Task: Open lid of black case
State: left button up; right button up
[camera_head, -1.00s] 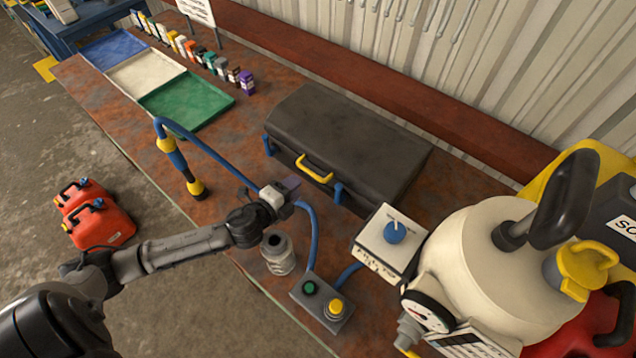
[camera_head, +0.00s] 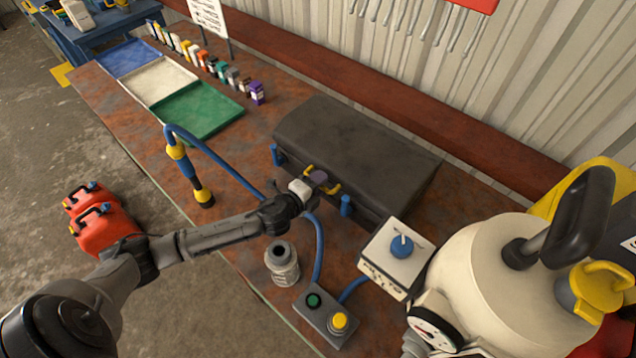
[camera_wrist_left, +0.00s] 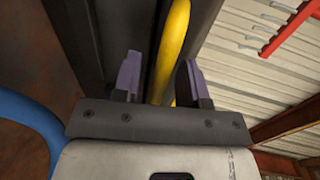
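The black case (camera_head: 355,150) lies shut on the rusty table, with a yellow handle (camera_head: 331,190) and blue latches (camera_head: 346,205) on its front side. My left gripper (camera_head: 318,178) is at the handle, in front of the case. In the left wrist view the yellow handle (camera_wrist_left: 172,50) passes between the two purple fingers of the gripper (camera_wrist_left: 160,80). The fingers are apart, with a gap to the handle on at least the left side. In the head view the gripper hides part of the handle. My right gripper is not in view.
A blue hose (camera_head: 215,155) arches over the table beside my left arm. A grey canister (camera_head: 282,263), a button box (camera_head: 326,315) and a white dial box (camera_head: 396,255) stand near the front edge. A cream tank (camera_head: 490,270) is at right. Coloured trays (camera_head: 203,110) lie at the back left.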

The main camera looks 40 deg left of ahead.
pick_arm(q)
grip_shut()
dwell(0.3)
